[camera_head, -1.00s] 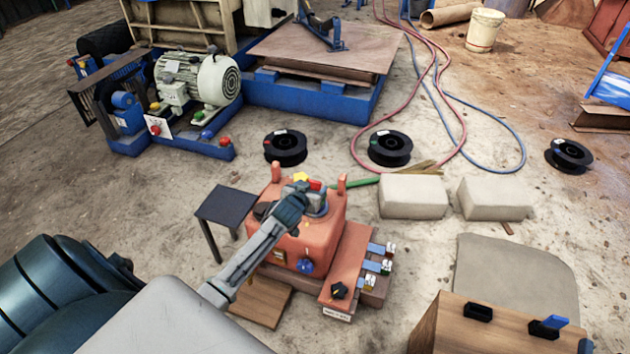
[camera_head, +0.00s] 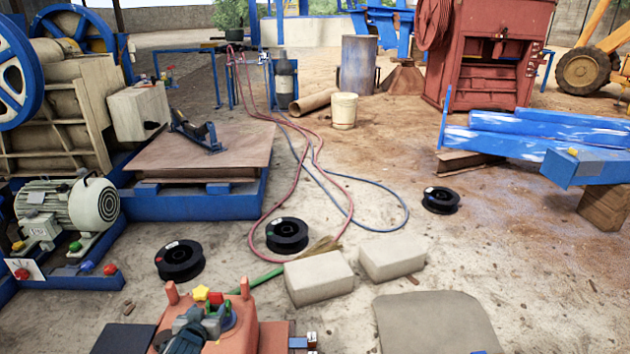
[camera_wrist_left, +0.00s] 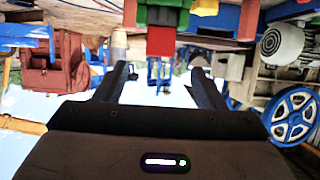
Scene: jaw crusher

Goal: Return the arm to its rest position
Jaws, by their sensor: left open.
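My left gripper (camera_head: 188,332) is dark grey and shows at the bottom edge of the head view, over the top of an orange-red machine (camera_head: 237,330). A yellow star-shaped knob (camera_head: 201,293) and a red knob (camera_head: 215,298) sit on the machine just beyond it. The rest of my left arm is cut off below the frame. In the left wrist view, which is upside down, the two dark fingers (camera_wrist_left: 160,72) stand apart with nothing between them. A red block (camera_wrist_left: 160,42) shows near the top there. My right gripper is in neither view.
Two pale blocks (camera_head: 320,277) (camera_head: 392,257) lie right of the machine. Black spools (camera_head: 180,262) (camera_head: 287,236) lie behind it, with red and blue hoses (camera_head: 330,175) beyond. A motor (camera_head: 75,205) stands at left. A flat grey slab (camera_head: 435,325) lies at lower right.

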